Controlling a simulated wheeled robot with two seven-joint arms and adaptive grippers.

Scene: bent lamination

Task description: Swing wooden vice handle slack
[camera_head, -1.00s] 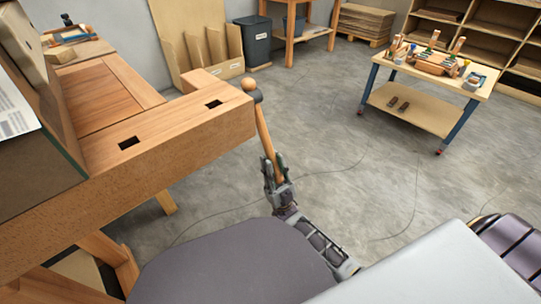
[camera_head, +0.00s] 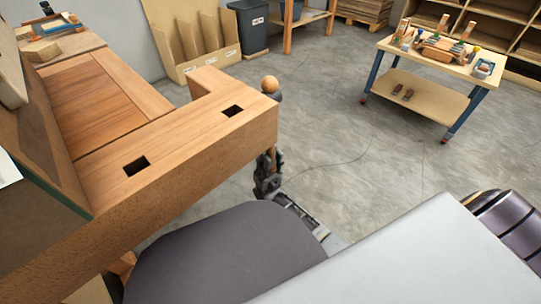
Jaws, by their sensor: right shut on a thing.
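The wooden vice handle shows its round knob (camera_head: 270,84) at the right end of the workbench's front vice, above a dark metal hub (camera_head: 276,96). Most of its rod is hidden behind the thick wooden vice jaw (camera_head: 200,150). A short lower piece of it shows at my right gripper (camera_head: 268,180). My right gripper is shut on the handle, just below and beside the jaw's right end. The fingers are partly hidden by the jaw. My left gripper is not in view.
A wheeled cart (camera_head: 425,100) with tools stands at the back right. A grey bin (camera_head: 247,28) stands against the back wall. The concrete floor between is clear.

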